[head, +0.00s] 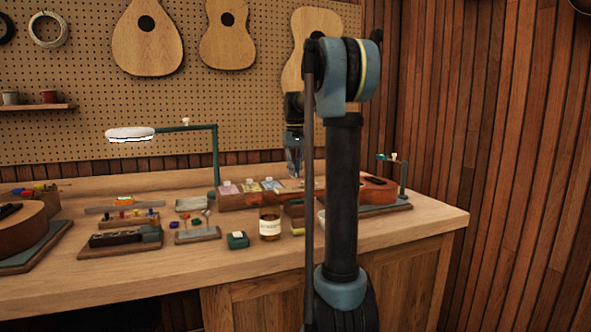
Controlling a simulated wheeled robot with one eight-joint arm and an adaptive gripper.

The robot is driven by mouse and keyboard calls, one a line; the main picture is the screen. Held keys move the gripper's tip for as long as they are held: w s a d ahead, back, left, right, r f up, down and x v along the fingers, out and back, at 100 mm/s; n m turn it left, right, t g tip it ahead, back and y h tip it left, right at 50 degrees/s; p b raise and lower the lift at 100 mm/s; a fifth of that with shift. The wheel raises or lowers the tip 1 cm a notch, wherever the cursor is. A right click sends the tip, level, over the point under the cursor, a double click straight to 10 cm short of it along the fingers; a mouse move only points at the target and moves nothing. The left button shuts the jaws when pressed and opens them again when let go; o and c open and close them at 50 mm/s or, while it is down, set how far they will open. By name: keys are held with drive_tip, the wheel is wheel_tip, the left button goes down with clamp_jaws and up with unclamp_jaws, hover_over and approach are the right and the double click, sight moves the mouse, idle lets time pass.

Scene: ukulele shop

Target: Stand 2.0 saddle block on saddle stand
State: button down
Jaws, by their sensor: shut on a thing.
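My gripper (295,163) points down above the back of the workbench, just past the right end of a wooden box with pink, yellow and blue labels (232,200). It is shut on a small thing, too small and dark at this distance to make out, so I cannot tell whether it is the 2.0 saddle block. I cannot pick out the saddle stand for certain among the small items on the bench. My arm hides part of the bench's right side.
A ukulele body (372,190) lies in a cradle on the right of the workbench (110,270). A labelled jar (269,224), a dark green box (237,240) and a block rack (121,240) stand in front. A lamp (131,133) overhangs the left. The front edge is clear.

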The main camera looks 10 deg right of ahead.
drive_tip(key=shift+f, duration=2.55)
drive_tip(key=shift+s, duration=0.25)
drive_tip(key=c, duration=1.6)
unclamp_jaws()
drive_tip(key=shift+o, duration=1.4)
drive_tip(key=shift+r, duration=0.1)
